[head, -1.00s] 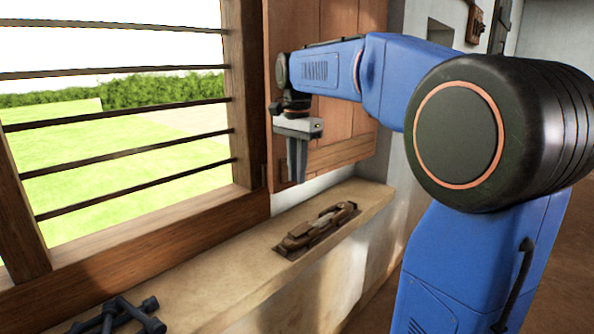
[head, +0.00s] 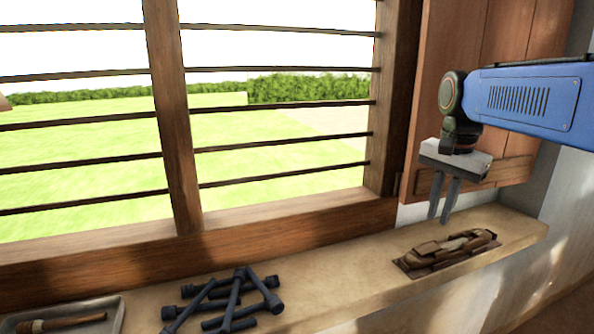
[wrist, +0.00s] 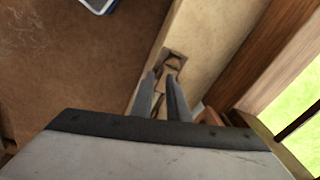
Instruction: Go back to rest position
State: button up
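My gripper (head: 438,217) hangs over the right part of the window sill, fingers pointing down. In the head view its two grey fingers stand apart with nothing between them. In the wrist view the fingers (wrist: 162,80) also show a gap. A brown wooden shuttle-like piece (head: 455,246) lies on a flat dark plate on the sill, below the fingertips and apart from them. It shows beyond the fingertips in the wrist view (wrist: 173,62). The rest position itself is not marked in any view.
The pale sill (head: 340,262) runs under a barred window (head: 275,130). Several dark blue rods with knobbed ends (head: 232,300) lie crossed on it. A grey tray (head: 112,318) holds a wooden-handled tool (head: 62,322). A wooden shutter (head: 455,60) stands behind my gripper.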

jog(key=s+a+f+n+t, duration=0.1)
jog(key=s+a+f+n, duration=0.1)
jog(key=s+f+n, duration=0.3)
jog(key=s+a+f+n+t, duration=0.2)
jog(key=s+f+n, duration=0.3)
jog(key=s+f, duration=0.7)
jog(key=s, duration=0.2)
jog(key=shift+s+f+n+t, duration=0.15)
jog(key=shift+s+n+t, duration=0.15)
jog(key=shift+s+n, duration=0.1)
